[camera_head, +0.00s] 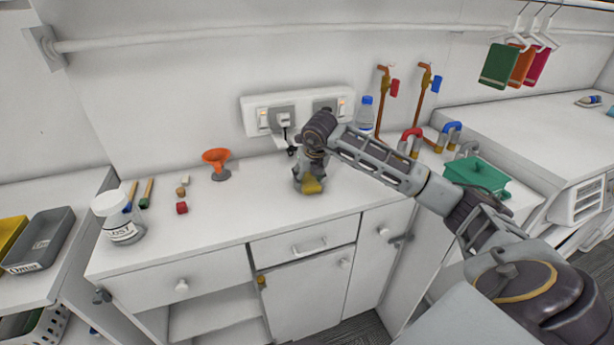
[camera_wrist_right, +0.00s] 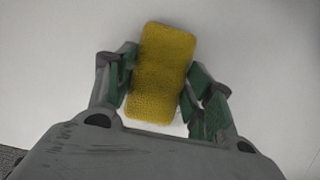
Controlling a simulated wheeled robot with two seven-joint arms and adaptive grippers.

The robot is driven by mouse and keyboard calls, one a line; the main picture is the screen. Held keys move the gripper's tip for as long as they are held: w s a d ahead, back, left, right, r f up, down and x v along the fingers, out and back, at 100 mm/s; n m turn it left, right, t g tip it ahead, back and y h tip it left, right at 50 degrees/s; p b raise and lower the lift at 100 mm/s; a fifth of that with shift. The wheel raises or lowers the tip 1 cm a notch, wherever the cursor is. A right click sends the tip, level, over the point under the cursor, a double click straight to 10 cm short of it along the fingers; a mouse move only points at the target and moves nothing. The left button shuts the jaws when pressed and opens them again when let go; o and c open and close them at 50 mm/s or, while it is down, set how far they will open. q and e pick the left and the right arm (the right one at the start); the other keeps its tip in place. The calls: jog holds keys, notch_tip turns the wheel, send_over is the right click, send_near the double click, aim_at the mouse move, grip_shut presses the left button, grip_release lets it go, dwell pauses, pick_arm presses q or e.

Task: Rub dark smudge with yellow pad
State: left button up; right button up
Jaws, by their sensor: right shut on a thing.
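The yellow pad (camera_wrist_right: 160,75) is held between the fingers of my right gripper (camera_wrist_right: 162,88), which is shut on it. In the head view the pad (camera_head: 312,186) shows under the right gripper (camera_head: 309,180), at or just above the white countertop (camera_head: 250,205), near the front edge. I cannot tell whether the pad touches the surface. No dark smudge shows in either view; the pad, gripper or arm may hide it. My left gripper is not in view.
A power strip (camera_head: 290,112) is on the wall behind. A blue-capped bottle (camera_head: 365,115) and a green container (camera_head: 478,175) are to the right. The counter's middle is clear.

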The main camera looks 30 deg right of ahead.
aim_at(312, 187)
dwell(0.3)
jog(key=shift+s+a, duration=0.1)
jog(key=shift+s, duration=0.25)
jog(key=shift+s+a+f+b, duration=0.2)
jog(key=shift+s+b, duration=0.15)
jog(key=shift+s, duration=0.4)
jog(key=shift+s+a+f+b, duration=0.1)
jog(key=shift+s+a+b, duration=0.2)
jog(key=shift+s, duration=0.45)
jog(key=shift+s, duration=0.2)
jog(key=shift+s+a+b, duration=0.1)
jog(key=shift+s+b, duration=0.4)
jog(key=shift+s, duration=0.15)
jog(key=shift+s+a+b, duration=0.25)
jog(key=shift+s+b, duration=0.2)
jog(key=shift+s, duration=0.5)
jog(key=shift+r, duration=0.2)
jog(key=shift+w+d+r, duration=0.1)
jog(key=shift+w, duration=0.1)
